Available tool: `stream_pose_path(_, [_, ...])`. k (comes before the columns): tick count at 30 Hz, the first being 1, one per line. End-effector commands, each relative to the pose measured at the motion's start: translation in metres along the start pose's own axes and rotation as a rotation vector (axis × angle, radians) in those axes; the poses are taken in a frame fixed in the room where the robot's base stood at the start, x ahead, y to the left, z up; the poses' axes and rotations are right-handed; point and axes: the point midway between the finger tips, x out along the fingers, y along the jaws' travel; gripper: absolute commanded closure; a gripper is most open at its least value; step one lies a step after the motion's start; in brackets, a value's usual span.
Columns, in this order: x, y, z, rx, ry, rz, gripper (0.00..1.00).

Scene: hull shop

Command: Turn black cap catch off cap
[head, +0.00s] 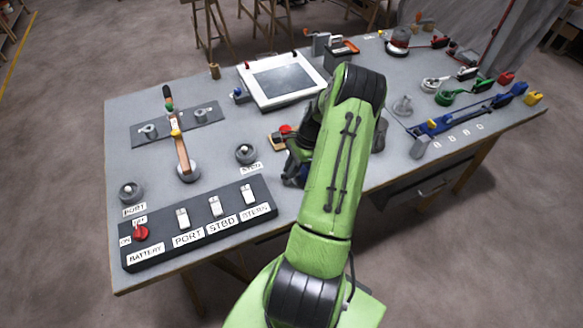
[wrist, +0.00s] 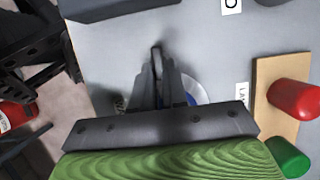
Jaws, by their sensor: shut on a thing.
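My gripper (wrist: 157,75) points away from the camera in the wrist view, with its dark fingers close together. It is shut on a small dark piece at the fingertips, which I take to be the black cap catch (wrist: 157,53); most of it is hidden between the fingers. A round part with a white and blue rim (wrist: 194,92), perhaps the cap, shows partly behind the right finger. In the head view my gripper (head: 293,172) is low over the bench's near side, largely covered by my green arm. The catch cannot be made out there.
A wooden block (wrist: 262,100) with a red button (wrist: 295,98) and a green button (wrist: 288,157) is right of the gripper in the wrist view. In the head view, a black switch panel (head: 200,225) lies front left on the grey bench (head: 115,108). A white-framed hatch (head: 283,80) lies behind.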

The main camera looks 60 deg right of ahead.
Motion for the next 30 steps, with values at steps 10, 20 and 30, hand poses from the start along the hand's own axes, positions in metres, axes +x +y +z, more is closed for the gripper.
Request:
stream_pose_path(10, [0.0, -0.001, 0.0, -0.028, 0.001, 0.01, 1.0])
stream_pose_path(20, [0.0, -0.005, 0.0, -0.212, 0.002, 0.086, 1.0])
stream_pose_path(30, [0.001, -0.011, 0.003, -0.509, 0.003, 0.209, 1.0])
